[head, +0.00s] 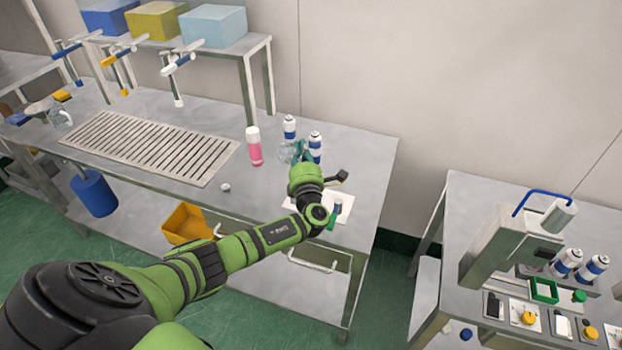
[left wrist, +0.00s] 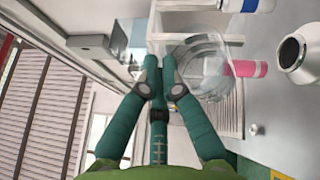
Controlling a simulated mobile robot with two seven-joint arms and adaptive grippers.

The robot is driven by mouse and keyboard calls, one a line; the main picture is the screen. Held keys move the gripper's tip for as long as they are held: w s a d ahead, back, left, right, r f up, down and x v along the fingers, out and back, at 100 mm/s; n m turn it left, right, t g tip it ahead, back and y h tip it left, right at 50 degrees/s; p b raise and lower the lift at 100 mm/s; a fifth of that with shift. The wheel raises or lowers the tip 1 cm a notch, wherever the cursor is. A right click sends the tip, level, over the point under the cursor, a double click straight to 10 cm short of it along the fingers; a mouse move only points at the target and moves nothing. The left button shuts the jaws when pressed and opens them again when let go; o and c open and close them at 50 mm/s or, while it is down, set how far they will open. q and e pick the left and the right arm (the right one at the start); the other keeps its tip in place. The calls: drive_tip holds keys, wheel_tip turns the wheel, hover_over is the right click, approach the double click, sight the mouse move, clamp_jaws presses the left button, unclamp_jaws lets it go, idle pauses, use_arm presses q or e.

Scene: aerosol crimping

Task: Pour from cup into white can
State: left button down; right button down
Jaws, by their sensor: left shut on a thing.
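A clear cup (head: 287,153) is near the right end of the long bench; in the left wrist view the cup (left wrist: 212,62) is large and see-through. My left gripper (head: 303,150) is shut on the cup at its side; its teal fingers (left wrist: 163,65) meet at the cup's edge. Whether liquid is in the cup I cannot tell. Two white cans with blue bands stand close by, one behind (head: 289,127) and one beside the gripper (head: 315,141). My right gripper is not in view.
A pink can with a white top (head: 254,147) stands left of the cup. A slatted grate (head: 150,147) fills the bench's middle. A small white cap (head: 225,187) lies in front. A shelf with coloured boxes (head: 214,25) stands behind. A separate machine table (head: 460,230) is at right.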

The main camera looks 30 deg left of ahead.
sight(290, 150)
use_arm(q)
drive_tip(key=n, duration=0.1)
drive_tip(key=a+n+g, duration=0.1)
drive_tip(key=shift+s+a+r+n, duration=0.1)
drive_tip(key=shift+s+r+n, duration=0.1)
drive_tip(key=shift+n, duration=0.1)
drive_tip(key=shift+a+r+n+g+h, duration=0.25)
drive_tip(key=shift+n+g+h, duration=0.2)
drive_tip(key=shift+n, duration=0.25)
drive_tip(key=shift+s+a+r+n+g+h, duration=0.15)
drive_tip(key=shift+a+n+g+h, duration=0.25)
drive_tip(key=shift+n, duration=0.4)
drive_tip(key=shift+r+n+h, duration=0.35)
drive_tip(key=shift+r+n, duration=0.05)
drive_tip(key=shift+r, duration=0.05)
drive_tip(key=shift+a+r+n+g+h, duration=0.4)
drive_tip(key=shift+r+n, duration=0.25)
drive_tip(key=shift+n, duration=0.15)
drive_tip(key=shift+a+f+n+h, duration=0.2)
drive_tip(key=shift+f+n+h, duration=0.35)
drive_tip(key=shift+n+h, duration=0.4)
